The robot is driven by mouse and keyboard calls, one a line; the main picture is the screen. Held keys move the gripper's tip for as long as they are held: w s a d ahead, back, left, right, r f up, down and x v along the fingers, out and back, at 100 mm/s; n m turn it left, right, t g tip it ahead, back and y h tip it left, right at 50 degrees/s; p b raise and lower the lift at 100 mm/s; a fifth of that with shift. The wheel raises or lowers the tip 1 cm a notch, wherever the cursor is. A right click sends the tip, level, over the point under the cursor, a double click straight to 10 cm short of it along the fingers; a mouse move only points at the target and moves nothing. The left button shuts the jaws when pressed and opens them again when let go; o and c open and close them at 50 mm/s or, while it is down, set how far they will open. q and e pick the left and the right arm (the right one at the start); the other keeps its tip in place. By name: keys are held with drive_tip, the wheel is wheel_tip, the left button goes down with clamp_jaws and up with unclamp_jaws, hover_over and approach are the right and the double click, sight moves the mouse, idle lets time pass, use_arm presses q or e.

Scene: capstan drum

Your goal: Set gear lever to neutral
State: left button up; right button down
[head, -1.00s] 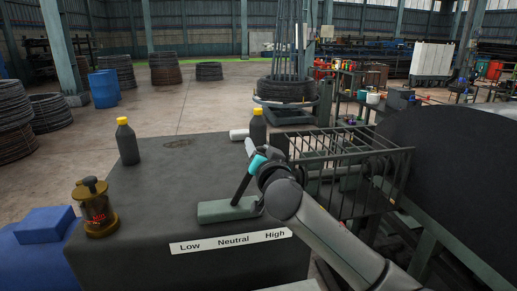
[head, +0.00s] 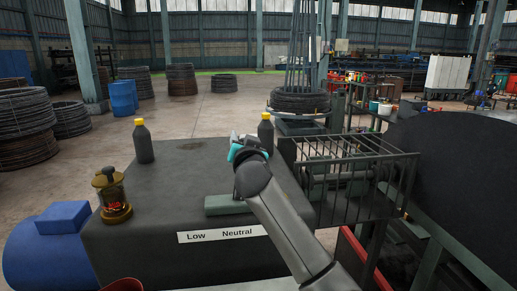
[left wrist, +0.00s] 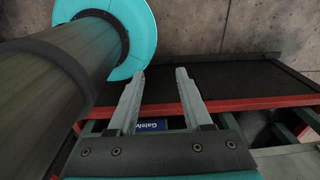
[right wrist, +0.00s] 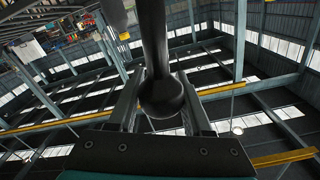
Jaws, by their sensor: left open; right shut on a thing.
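The grey-green lever base (head: 224,204) sits on the dark cabinet top, behind a white label (head: 210,236) reading "Low" and "Neutral". My right forearm hides the label's right end and the lever shaft in the head view. My right gripper (head: 243,139) is above and slightly right of the base. In the right wrist view the dark lever with its round knob (right wrist: 162,97) lies between the fingers, and the gripper is shut on it. The lever's exact tilt cannot be told. My left gripper (left wrist: 160,73) is open and empty in the left wrist view.
A yellow-capped bottle (head: 143,142) and a brass oiler (head: 111,195) stand on the cabinet's left side. Another yellow-capped bottle (head: 265,133) is just behind my right gripper. A barred cage (head: 352,172) and a large dark drum (head: 460,180) are to the right.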

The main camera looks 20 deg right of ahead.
use_arm(q)
drive_tip(key=shift+w, duration=0.85)
use_arm(e)
drive_tip(key=a, duration=0.1)
drive_tip(key=a+n, duration=0.1)
drive_tip(key=a, duration=0.1)
drive_tip(key=shift+w+a+f, duration=0.15)
drive_tip(key=shift+w+f, duration=0.2)
drive_tip(key=shift+w, duration=0.05)
drive_tip(key=c, duration=0.8)
unclamp_jaws()
drive_tip(key=shift+f, duration=0.1)
drive_tip(key=o, duration=0.5)
drive_tip(key=shift+r, duration=0.2)
drive_tip(key=shift+c, duration=0.2)
use_arm(q)
drive_tip(key=shift+s, duration=0.3)
use_arm(e)
drive_tip(key=shift+r, duration=0.1)
use_arm(q)
drive_tip(key=shift+f, duration=0.1)
